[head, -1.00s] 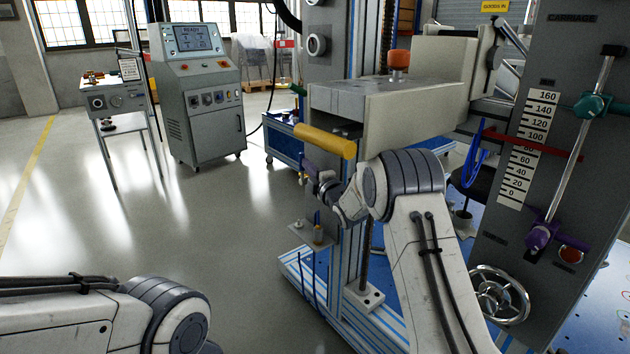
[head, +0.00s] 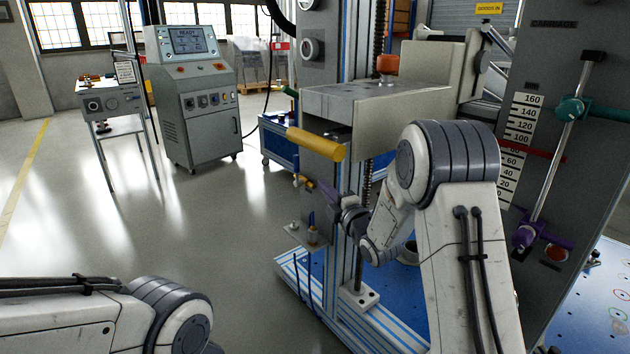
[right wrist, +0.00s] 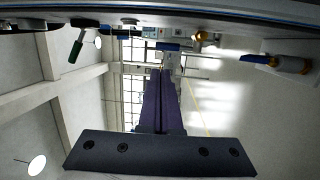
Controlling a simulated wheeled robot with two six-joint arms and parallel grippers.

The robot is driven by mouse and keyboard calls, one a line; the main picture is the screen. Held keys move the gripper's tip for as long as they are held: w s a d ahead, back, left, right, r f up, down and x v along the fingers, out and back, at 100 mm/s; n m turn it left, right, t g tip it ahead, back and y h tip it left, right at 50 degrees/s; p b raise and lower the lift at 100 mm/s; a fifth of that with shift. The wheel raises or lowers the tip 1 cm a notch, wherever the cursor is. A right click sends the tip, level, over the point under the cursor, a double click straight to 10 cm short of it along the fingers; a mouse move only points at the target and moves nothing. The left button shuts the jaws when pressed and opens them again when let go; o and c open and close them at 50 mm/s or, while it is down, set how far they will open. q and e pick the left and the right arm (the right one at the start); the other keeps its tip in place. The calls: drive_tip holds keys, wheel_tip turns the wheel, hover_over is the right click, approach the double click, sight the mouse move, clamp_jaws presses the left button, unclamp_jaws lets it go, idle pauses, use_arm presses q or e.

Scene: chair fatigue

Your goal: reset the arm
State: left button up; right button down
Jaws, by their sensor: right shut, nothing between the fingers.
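My right arm stands in the middle right of the head view, its elbow bent high in front of the test rig (head: 345,240). My right gripper (head: 312,186), with purple fingers, points left, below the yellow cylinder (head: 316,144) on the rig. It is apart from that cylinder in the picture. In the right wrist view the purple fingers (right wrist: 160,78) lie together with nothing between them. My left arm's links show at the lower left of the head view; my left gripper is outside the picture.
A grey carriage panel (head: 566,75) with a scale, a teal knob (head: 572,110) and a purple clamp (head: 526,235) stands at the right. A small bracket shelf (head: 305,237) sits below my right gripper. A control cabinet (head: 203,115) and side table (head: 112,103) stand back left. The left floor is clear.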

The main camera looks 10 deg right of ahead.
drive_tip(key=s+a+f+m+g+h, duration=0.1)
drive_tip(key=s+a+f+m+g, duration=0.3)
drive_tip(key=s+a, duration=0.35)
drive_tip(key=s+a+f+m+g, duration=0.1)
drive_tip(key=s+a+m+g, duration=0.35)
drive_tip(key=s+a, duration=0.3)
drive_tip(key=s+f+m+g+h, duration=0.3)
drive_tip(key=s+g, duration=0.6)
drive_tip(key=s, duration=1.9)
wheel_tip(320, 180, up, 38)
drive_tip(key=s+m+p, duration=0.1)
drive_tip(key=p, duration=3.7)
drive_tip(key=shift+s+d+m+g, duration=0.35)
drive_tip(key=shift+g, duration=0.1)
